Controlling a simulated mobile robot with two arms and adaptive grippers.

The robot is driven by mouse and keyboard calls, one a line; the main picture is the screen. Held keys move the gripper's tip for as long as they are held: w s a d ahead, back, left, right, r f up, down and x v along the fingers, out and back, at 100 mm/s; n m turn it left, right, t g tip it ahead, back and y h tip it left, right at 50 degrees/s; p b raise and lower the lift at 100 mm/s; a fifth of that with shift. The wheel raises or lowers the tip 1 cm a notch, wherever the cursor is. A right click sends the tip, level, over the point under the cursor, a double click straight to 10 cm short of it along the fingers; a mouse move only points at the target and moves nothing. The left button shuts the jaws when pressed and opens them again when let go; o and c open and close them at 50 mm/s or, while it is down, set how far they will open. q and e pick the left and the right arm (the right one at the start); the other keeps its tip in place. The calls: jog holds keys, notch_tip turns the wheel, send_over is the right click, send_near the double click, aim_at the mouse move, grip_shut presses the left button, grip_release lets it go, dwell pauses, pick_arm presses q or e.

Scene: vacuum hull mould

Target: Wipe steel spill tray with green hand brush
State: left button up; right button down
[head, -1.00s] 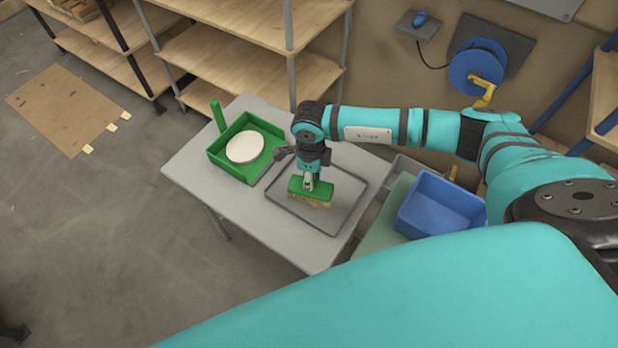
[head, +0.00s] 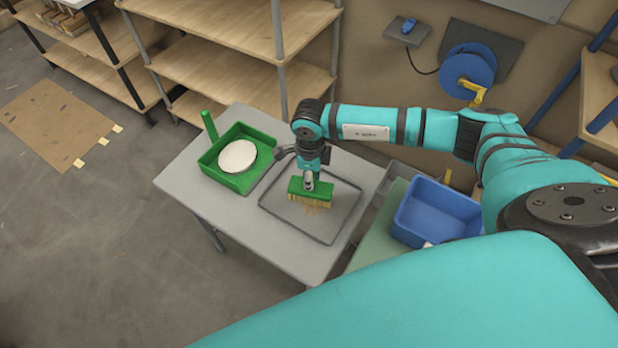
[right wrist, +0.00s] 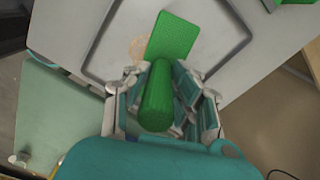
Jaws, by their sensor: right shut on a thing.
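The steel spill tray (head: 347,208) lies flat on the grey table, a shallow grey tray with a raised rim. My right gripper (head: 309,178) is shut on the handle of the green hand brush (head: 298,189), bristles down over the tray. In the right wrist view the round green handle (right wrist: 157,100) stands between the fingers, with the green brush block (right wrist: 175,36) beyond. A brownish patch (right wrist: 140,47) shows on the tray beside the block. Whether the bristles touch the tray is hard to tell. My left gripper is not in view.
A green dustpan (head: 211,166) holding a white disc (head: 237,156) sits on the table (head: 185,187), left of the tray. A blue bin (head: 440,212) stands to the right on a green surface (head: 372,243). Wooden shelves (head: 235,70) are behind. The table's front is clear.

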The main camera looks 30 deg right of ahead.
jog(key=shift+w+d+b, duration=0.25)
jog(key=shift+w+d, duration=0.05)
jog(key=shift+d, duration=0.2)
jog(key=shift+w+d+b, duration=0.2)
jog(key=shift+w+d, duration=0.05)
jog(key=shift+d, duration=0.25)
jog(key=shift+s+d, duration=0.4)
jog(key=shift+s, duration=0.25)
jog(key=shift+a+p, duration=0.2)
jog(key=shift+p, duration=0.1)
jog(key=shift+s+a, duration=0.3)
jog(key=shift+a, duration=0.2)
jog(key=shift+s+a, duration=0.25)
jog(key=shift+a, duration=0.2)
jog(key=shift+a, duration=0.1)
